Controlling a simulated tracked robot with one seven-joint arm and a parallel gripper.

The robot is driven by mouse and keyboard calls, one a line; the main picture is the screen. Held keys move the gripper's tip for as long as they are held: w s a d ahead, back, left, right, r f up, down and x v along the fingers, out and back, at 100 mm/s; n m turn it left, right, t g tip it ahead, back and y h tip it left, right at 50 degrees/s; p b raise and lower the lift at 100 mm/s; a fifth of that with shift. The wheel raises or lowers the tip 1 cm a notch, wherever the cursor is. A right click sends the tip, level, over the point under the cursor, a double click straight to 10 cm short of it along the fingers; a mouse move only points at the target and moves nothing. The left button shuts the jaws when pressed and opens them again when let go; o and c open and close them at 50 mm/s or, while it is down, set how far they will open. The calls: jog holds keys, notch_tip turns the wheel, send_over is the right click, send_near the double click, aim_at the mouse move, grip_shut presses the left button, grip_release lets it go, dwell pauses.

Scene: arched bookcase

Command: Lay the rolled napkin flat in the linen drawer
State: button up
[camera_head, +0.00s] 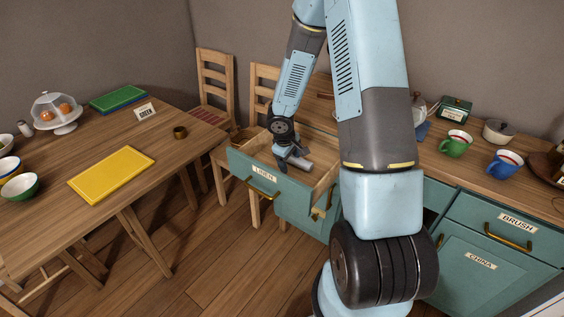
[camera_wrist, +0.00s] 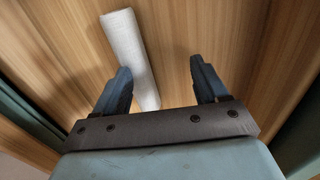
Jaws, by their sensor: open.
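The linen drawer (camera_head: 258,182), teal with a LINEN label and a brass handle, is pulled open below the counter. The rolled napkin (camera_wrist: 128,48), a pale grey-white roll, lies on the wooden drawer floor in the wrist view. It also shows in the head view (camera_head: 301,162), partly hidden by my gripper. My gripper (camera_wrist: 158,70) is open over the drawer, pointing down. The napkin's near part passes between the fingers, close to the left one, which overlaps its edge in the picture. Contact cannot be told. In the head view my gripper (camera_head: 288,158) is inside the drawer's outline.
A dining table (camera_head: 140,170) at left carries a yellow board (camera_head: 112,174), bowls and a cake dome. Chairs (camera_head: 217,85) stand behind. The counter at right holds a green mug (camera_head: 455,144) and a blue mug (camera_head: 503,165). The drawer walls surround my gripper.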

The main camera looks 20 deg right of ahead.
jog(key=v, duration=1.3)
jog(key=shift+r, duration=0.3)
jog(key=shift+a, duration=0.1)
